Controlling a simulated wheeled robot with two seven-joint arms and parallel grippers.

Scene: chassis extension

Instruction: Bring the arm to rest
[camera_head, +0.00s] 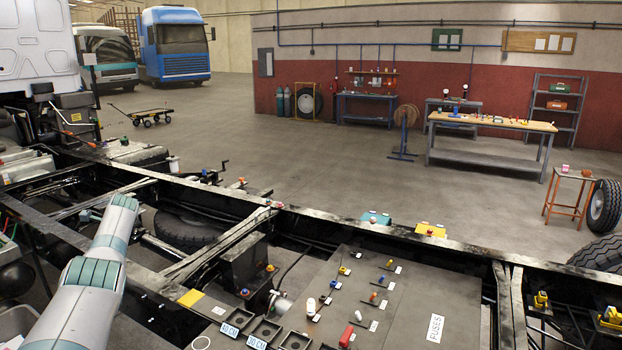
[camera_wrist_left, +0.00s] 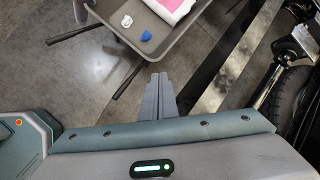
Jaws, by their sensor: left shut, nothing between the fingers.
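My left arm (camera_head: 92,275), white with teal bands, comes in from the lower left of the head view and reaches over the dark truck frame (camera_head: 345,237). Its gripper cannot be made out there. In the left wrist view my left gripper (camera_wrist_left: 158,78) is shut, with its two grey fingers together and nothing between them. It points toward the edge of a grey tray (camera_wrist_left: 163,50) and a dark floor below. My right arm and gripper are not in view.
The tray holds a white piece (camera_wrist_left: 127,21), a blue piece (camera_wrist_left: 146,36) and a pink and white item (camera_wrist_left: 172,8). A panel (camera_head: 408,290) with several small fuses lies at the lower right. A frame rail (camera_wrist_left: 235,75) and a wheel (camera_wrist_left: 292,95) are to the gripper's right.

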